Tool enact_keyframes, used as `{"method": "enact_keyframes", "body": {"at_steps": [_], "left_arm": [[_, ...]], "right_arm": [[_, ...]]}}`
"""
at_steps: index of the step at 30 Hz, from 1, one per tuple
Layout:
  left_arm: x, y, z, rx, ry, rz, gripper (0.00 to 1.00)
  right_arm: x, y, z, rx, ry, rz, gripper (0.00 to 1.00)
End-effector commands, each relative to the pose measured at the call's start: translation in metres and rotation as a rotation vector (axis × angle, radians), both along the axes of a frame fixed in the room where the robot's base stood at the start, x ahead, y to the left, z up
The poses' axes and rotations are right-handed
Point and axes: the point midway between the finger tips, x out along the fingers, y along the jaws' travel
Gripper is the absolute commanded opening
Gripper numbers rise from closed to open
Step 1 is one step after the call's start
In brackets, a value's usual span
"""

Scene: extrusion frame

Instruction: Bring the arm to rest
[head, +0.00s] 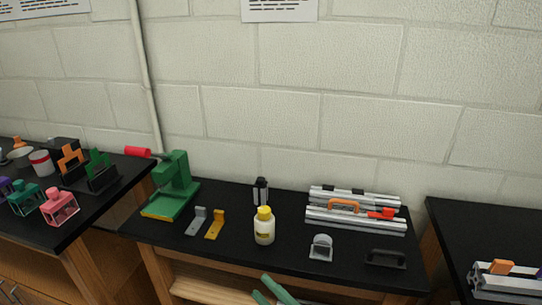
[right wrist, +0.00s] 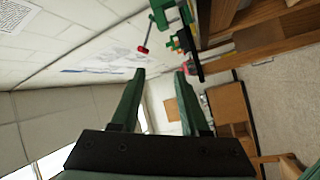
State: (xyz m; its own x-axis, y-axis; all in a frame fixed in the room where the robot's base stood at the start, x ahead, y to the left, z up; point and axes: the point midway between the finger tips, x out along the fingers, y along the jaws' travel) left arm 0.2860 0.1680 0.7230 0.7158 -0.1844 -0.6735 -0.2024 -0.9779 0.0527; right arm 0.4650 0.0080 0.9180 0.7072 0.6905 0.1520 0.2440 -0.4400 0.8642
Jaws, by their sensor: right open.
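My right gripper (head: 263,286) shows at the bottom edge of the head view, only its green fingers in sight, in front of the middle table's front edge. In the right wrist view its two fingers (right wrist: 160,75) stand apart with nothing between them, so it is open and empty. The rest of the right arm is hidden below the head view. My left gripper is in neither view.
The middle black table (head: 285,258) holds a green press (head: 174,184), a yellow-capped bottle (head: 264,227), two brackets, aluminium extrusions (head: 355,221), and a black handle (head: 386,259). A left table (head: 45,243) and a right table (head: 480,235) flank it, with gaps between.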

Motion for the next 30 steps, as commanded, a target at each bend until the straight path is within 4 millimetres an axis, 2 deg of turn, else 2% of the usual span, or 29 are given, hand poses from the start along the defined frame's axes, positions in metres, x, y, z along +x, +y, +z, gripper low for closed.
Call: {"method": "enact_keyframes", "body": {"at_steps": [1, 5, 9, 13, 15, 19, 30], "left_arm": [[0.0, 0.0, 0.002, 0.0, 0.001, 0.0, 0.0], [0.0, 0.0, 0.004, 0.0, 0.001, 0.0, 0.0], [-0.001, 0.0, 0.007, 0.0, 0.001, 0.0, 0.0], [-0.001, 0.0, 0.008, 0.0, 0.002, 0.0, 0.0], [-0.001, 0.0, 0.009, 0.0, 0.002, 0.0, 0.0], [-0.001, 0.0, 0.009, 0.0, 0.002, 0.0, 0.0], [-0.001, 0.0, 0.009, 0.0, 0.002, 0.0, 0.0]], "right_arm": [[-0.007, -0.021, -0.019, 0.074, 0.144, -0.087, 0.45], [-0.032, -0.076, -0.072, 0.251, 0.501, -0.304, 0.45], [-0.084, -0.128, -0.129, 0.417, 0.854, -0.518, 0.45], [-0.135, -0.158, -0.164, 0.529, 1.097, -0.666, 0.45], [-0.156, -0.168, -0.175, 0.566, 1.182, -0.72, 0.45], [-0.176, -0.176, -0.185, 0.602, 1.263, -0.769, 0.45], [-0.179, -0.176, -0.186, 0.605, 1.273, -0.775, 0.45]]}}
